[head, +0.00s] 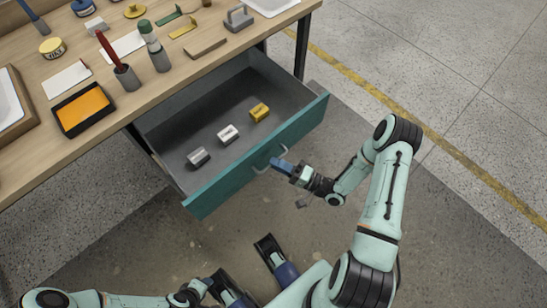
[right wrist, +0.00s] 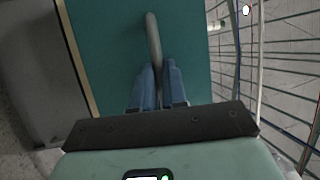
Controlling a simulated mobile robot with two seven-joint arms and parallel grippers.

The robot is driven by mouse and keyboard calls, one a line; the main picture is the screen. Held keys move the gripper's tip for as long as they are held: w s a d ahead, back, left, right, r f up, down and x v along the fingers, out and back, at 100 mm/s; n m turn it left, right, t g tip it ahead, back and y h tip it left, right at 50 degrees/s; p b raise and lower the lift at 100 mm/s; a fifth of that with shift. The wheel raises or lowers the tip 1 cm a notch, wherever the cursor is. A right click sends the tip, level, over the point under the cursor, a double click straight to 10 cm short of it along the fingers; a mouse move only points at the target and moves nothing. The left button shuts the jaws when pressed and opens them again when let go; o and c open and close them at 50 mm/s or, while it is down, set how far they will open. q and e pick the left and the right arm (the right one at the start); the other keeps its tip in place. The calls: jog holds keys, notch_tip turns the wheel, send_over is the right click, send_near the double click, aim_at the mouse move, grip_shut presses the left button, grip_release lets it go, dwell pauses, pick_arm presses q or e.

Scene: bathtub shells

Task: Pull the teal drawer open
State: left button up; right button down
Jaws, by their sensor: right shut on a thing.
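The teal drawer (head: 210,195) stands pulled well out from under the wooden workbench, its grey inside showing. Its light grey bar handle (head: 262,163) is on the front panel. My right gripper (head: 277,163) is at the handle, shut on it. In the right wrist view, the blue fingers of this gripper (right wrist: 158,85) close on both sides of the curved handle (right wrist: 153,35), with the teal front (right wrist: 105,50) behind. My left gripper (head: 243,262) is low in the head view, fingers apart and empty, away from the drawer.
In the drawer lie a grey block (head: 198,157), a whitish block (head: 228,133) and a yellow block (head: 260,112). The bench top (head: 110,120) holds several tools, cups and an orange tray (head: 84,108). Floor is clear in front and at right.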

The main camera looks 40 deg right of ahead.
pick_arm(q)
jog(key=shift+s, duration=0.1)
pick_arm(e)
jog(key=shift+s, duration=0.1)
jog(key=c, duration=1.2)
grip_release()
pick_arm(q)
jog(key=shift+s+d+r+p, duration=0.3)
jog(key=shift+s+r+p, duration=0.2)
jog(key=shift+s, duration=0.1)
pick_arm(e)
jog(key=v, duration=1.3)
jog(key=shift+s+d, duration=0.15)
jog(key=shift+s, duration=0.05)
